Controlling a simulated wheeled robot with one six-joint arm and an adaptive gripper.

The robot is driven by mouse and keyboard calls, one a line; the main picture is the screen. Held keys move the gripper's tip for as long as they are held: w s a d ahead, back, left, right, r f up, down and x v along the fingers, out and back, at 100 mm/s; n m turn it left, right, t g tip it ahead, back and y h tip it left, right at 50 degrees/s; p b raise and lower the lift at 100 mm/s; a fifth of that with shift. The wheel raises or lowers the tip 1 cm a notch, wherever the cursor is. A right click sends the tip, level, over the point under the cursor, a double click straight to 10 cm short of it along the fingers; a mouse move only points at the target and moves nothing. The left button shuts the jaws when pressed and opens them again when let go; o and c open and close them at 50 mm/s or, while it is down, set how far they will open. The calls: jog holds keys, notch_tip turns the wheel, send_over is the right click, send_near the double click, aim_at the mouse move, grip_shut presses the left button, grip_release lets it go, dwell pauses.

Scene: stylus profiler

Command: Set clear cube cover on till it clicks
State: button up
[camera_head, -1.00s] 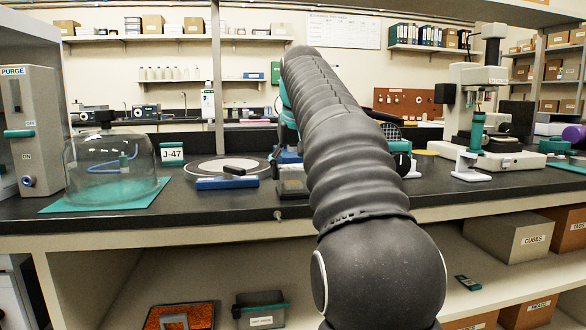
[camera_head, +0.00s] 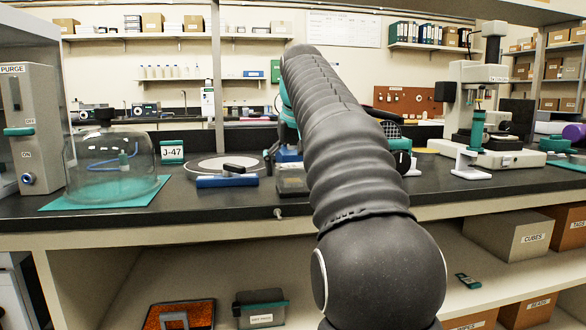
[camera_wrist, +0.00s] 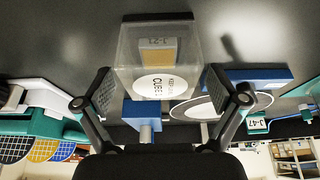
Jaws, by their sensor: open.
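The clear cube cover (camera_wrist: 188,58) shows in the wrist view as a see-through box with a white oval label reading "CUBE". A grey and tan piece with a small tag (camera_wrist: 158,48) shows through it. My gripper (camera_wrist: 160,85) is open, with one finger on each side of the cover. I cannot tell whether either pad touches it. In the head view my arm hides the gripper. A low grey box with clear sides (camera_head: 291,181) stands left of my arm there; I cannot tell whether it is the same piece.
A blue block (camera_wrist: 143,112) stands close by in the wrist view. In the head view a glass dome (camera_head: 110,170), a blue tool with a black handle (camera_head: 227,181) and a J-47 sign (camera_head: 172,152) stand left. A white profiler (camera_head: 480,75) stands right. Bare bench lies in front.

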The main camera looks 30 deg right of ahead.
aim_at(292, 164)
notch_tip(292, 164, up, 5)
jog(key=p, duration=0.4)
jog(key=shift+f, duration=0.2)
jog(key=shift+r, duration=1.2)
